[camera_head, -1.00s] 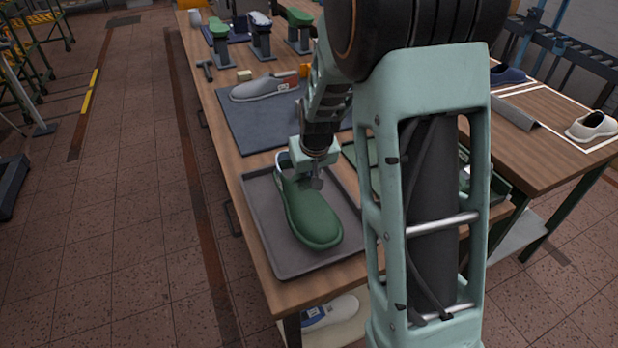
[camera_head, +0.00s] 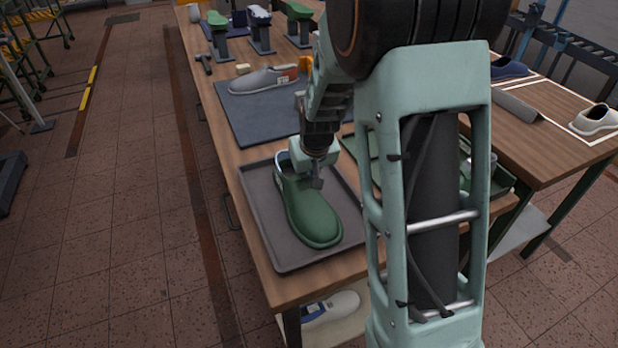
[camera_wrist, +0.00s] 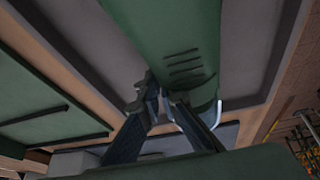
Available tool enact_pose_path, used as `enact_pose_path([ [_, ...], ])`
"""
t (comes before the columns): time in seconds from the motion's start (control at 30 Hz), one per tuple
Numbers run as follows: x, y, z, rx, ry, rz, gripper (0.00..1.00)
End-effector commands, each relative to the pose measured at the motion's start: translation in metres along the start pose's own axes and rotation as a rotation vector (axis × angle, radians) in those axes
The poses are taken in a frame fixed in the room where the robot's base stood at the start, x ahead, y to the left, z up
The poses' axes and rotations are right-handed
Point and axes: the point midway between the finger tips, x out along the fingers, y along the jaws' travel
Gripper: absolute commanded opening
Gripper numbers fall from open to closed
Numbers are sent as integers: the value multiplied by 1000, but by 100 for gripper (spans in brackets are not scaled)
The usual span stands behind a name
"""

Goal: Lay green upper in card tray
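The green upper (camera_head: 311,212), a clog-like shoe shape, is over the grey-brown card tray (camera_head: 270,246), toe toward the near side. It also shows large at the top of the wrist view (camera_wrist: 170,35). My gripper (camera_head: 316,182) is at the upper's open heel end, on its right side. In the wrist view the fingertips (camera_wrist: 166,92) come together at the upper's edge and look closed on it. The upper lies within the tray's outline; whether its sole touches the tray floor cannot be told.
Behind the tray a dark mat (camera_head: 252,118) carries a grey shoe (camera_head: 262,80). Green trays (camera_head: 362,152) stand close on the right, partly hidden by my arm. Lasts on stands (camera_head: 260,30) are at the far end. A white shoe (camera_head: 332,306) is on the shelf below.

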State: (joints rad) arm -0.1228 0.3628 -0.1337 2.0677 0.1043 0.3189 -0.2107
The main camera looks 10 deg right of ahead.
Motion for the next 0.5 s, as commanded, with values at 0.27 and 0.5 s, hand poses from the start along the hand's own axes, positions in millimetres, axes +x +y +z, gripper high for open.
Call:
enact_pose_path([
  [0.27,4,0,1,0,1,0,0],
  [0.5,3,0,1,0,1,0,8],
])
